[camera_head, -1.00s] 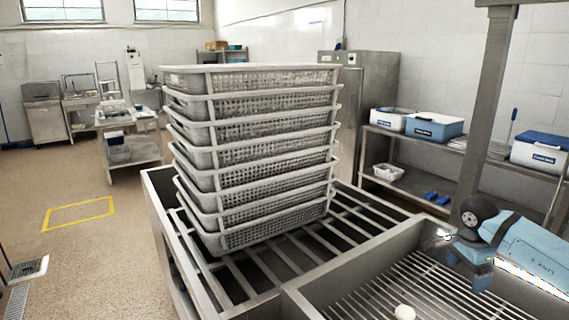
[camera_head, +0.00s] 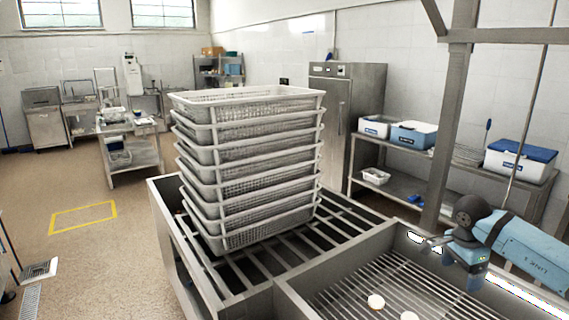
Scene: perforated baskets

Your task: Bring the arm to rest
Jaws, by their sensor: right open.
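My right arm (camera_head: 525,245), light blue with a dark round joint, comes in from the right edge. My right gripper (camera_head: 428,243) is small in the picture, open with nothing seen in it. It is over the far right part of the slatted sink-like basin (camera_head: 385,285), clear of the basket stack. My left gripper is out of view.
A tall stack of grey perforated baskets (camera_head: 248,170) stands on a barred metal rack (camera_head: 262,262) left of the basin. Two small whitish round things (camera_head: 376,301) lie on the basin slats. A metal post (camera_head: 452,130) rises behind my right arm. Coolers (camera_head: 414,134) stand on a shelf behind.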

